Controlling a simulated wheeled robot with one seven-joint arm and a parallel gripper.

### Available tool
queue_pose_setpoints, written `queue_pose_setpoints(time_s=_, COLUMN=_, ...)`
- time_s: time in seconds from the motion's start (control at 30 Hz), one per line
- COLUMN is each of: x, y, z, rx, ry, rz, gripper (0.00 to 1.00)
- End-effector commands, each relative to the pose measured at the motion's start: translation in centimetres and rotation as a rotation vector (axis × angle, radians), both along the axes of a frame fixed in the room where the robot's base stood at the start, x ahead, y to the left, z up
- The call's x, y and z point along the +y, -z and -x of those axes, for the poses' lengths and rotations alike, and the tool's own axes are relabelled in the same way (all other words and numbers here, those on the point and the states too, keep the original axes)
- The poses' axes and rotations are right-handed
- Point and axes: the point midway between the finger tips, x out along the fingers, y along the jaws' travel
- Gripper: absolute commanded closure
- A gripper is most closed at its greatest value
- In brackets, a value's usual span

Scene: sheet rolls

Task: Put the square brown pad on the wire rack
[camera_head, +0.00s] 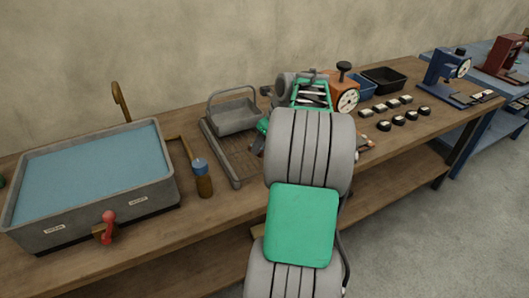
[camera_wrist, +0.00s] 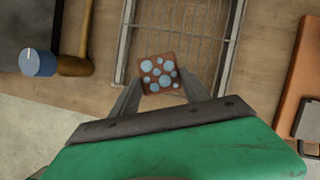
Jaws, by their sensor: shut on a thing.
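The square brown pad (camera_wrist: 153,62) has several pale blue round spots on its top. It shows in the wrist view between the two grey fingers of my gripper (camera_wrist: 160,84), which is shut on it. The wire rack (camera_wrist: 126,42) has a metal frame with thin wires and lies beneath and beyond the pad; whether the pad touches it I cannot tell. In the head view the rack (camera_head: 222,160) stands on the wooden bench, left of my arm. My arm hides the pad and the fingertips there.
A water-filled basin (camera_head: 42,236) stands at the left. An orange device with a dial (camera_head: 347,100), a black tray (camera_head: 384,78) and several small dark blocks (camera_head: 398,120) are to the right.

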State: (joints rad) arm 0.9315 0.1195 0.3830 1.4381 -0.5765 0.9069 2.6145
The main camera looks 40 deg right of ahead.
Motion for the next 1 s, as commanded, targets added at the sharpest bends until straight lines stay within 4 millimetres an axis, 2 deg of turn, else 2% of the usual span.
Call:
queue_pose_setpoints(time_s=0.03, x=-0.6, y=0.8, z=-0.4, rx=-0.001, ry=-0.001, rz=0.001, gripper=0.89)
queue_pose_setpoints(time_s=0.23, x=-1.9, y=2.7, z=-1.2, rx=0.0, ry=-0.001, rz=0.001, gripper=0.89)
queue_pose_setpoints(time_s=0.4, x=-1.9, y=5.5, z=-1.2, rx=-0.001, ry=0.0, rz=0.002, gripper=0.89)
queue_pose_setpoints(time_s=0.57, x=-1.9, y=5.6, z=-1.2, rx=-0.002, ry=-0.001, rz=0.003, gripper=0.89)
queue_pose_setpoints(time_s=0.6, x=-1.9, y=5.6, z=-1.2, rx=-0.001, ry=-0.001, rz=0.003, gripper=0.45)
queue_pose_setpoints(time_s=0.87, x=-1.9, y=5.6, z=-1.2, rx=-0.001, ry=-0.001, rz=0.003, gripper=0.24)
queue_pose_setpoints(time_s=1.0, x=-1.9, y=5.6, z=-1.2, rx=-0.001, ry=-0.001, rz=0.003, gripper=0.24)
